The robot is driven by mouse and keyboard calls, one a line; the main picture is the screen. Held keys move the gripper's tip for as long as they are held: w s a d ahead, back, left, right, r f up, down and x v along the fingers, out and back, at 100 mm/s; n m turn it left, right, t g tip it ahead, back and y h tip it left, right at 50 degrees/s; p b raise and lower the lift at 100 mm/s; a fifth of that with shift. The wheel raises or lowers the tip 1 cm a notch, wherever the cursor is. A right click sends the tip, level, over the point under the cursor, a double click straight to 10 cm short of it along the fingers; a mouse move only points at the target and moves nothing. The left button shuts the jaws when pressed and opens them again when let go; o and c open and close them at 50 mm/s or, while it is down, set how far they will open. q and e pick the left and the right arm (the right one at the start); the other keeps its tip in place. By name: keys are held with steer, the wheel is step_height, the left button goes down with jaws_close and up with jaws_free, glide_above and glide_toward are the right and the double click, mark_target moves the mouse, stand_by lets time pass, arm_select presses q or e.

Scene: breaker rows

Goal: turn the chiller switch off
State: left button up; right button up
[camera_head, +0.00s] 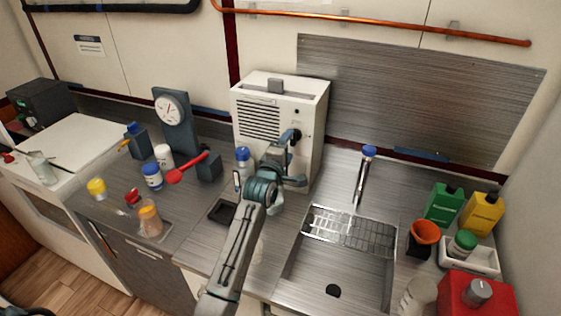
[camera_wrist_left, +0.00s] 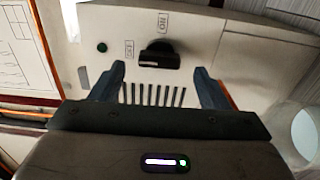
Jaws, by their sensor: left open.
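The chiller looks to be the white box (camera_head: 267,112) with a slotted vent, standing against the back wall. Its switch is a black rotary knob (camera_wrist_left: 158,55) on the front panel, between an ON label (camera_wrist_left: 163,22) and what looks like an OFF label (camera_wrist_left: 129,48). The bar of the knob lies crosswise in the left wrist view. My left gripper (camera_head: 294,158) is open in front of the panel; in the left wrist view its fingers (camera_wrist_left: 160,80) stand either side of the knob, seemingly apart from it. In the head view the gripper partly hides the knob. My right gripper is not in view.
A small green round light or button (camera_wrist_left: 101,47) is beside the knob. A blue-capped bottle (camera_head: 243,160) stands close left of my gripper. A sink (camera_head: 340,270) with a rack and tap (camera_head: 364,175) is to the right. A dial gauge (camera_head: 171,110) stands left of the chiller.

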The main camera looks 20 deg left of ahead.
arm_select(q)
steer(key=s+b, duration=0.2)
steer(key=s, duration=0.5)
steer(key=shift+a, duration=0.15)
steer(key=shift+s+f, duration=0.1)
steer(key=shift+s, duration=0.05)
